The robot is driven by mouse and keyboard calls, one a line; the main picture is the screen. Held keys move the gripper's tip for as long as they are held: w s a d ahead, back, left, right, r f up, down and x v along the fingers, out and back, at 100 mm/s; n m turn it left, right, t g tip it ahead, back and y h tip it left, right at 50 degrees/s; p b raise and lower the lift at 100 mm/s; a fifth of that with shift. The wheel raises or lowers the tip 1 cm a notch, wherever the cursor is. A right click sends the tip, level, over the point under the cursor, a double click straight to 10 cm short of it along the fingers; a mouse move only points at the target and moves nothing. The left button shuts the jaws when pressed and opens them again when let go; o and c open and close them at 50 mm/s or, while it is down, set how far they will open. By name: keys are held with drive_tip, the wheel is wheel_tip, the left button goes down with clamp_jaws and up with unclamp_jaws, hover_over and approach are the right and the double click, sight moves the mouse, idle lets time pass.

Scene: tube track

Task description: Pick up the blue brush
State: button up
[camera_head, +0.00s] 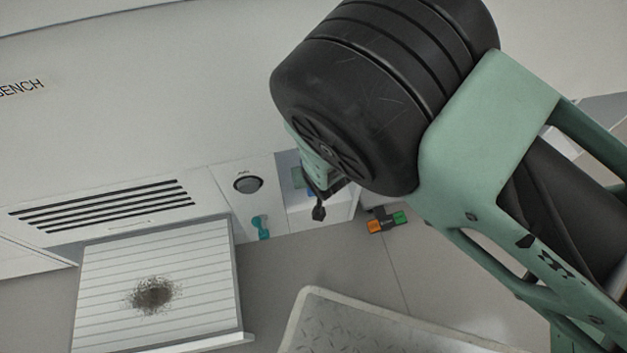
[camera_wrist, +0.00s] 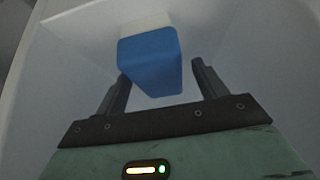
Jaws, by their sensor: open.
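The blue brush (camera_wrist: 150,62) shows in the wrist view as a blue block with a pale whitish part at its far end. It sits inside a white-walled recess. My gripper (camera_wrist: 160,72) is open, with one dark finger to each side of the blue block. The block lies between or just beyond the fingertips, and I cannot tell whether either finger touches it. In the head view my gripper (camera_head: 319,198) is partly hidden behind my arm, at a white compartment. I cannot make out the brush clearly there.
White recess walls (camera_wrist: 60,75) stand close around my gripper. In the head view, a slatted white panel (camera_head: 105,265) bears a dark dirt patch (camera_head: 154,293). A teal item (camera_head: 261,227) hangs beside the compartment. An orange, black and green object (camera_head: 387,222) lies nearby, above a metal plate (camera_head: 345,330).

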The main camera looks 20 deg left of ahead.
drive_tip(key=c, duration=1.1)
drive_tip(key=shift+r+p, duration=0.15)
drive_tip(key=shift+p, duration=0.2)
drive_tip(key=shift+r+p, duration=0.35)
drive_tip(key=shift+p, duration=0.3)
drive_tip(key=s+d+p, duration=0.3)
drive_tip(key=s+d, duration=0.1)
drive_tip(key=s, duration=0.3)
drive_tip(key=s+d+p, duration=0.3)
drive_tip(key=s+d, duration=0.2)
drive_tip(key=s, duration=0.3)
drive_tip(key=shift+s+d+f, duration=0.2)
drive_tip(key=shift+d, duration=0.05)
drive_tip(key=shift+o, duration=0.7)
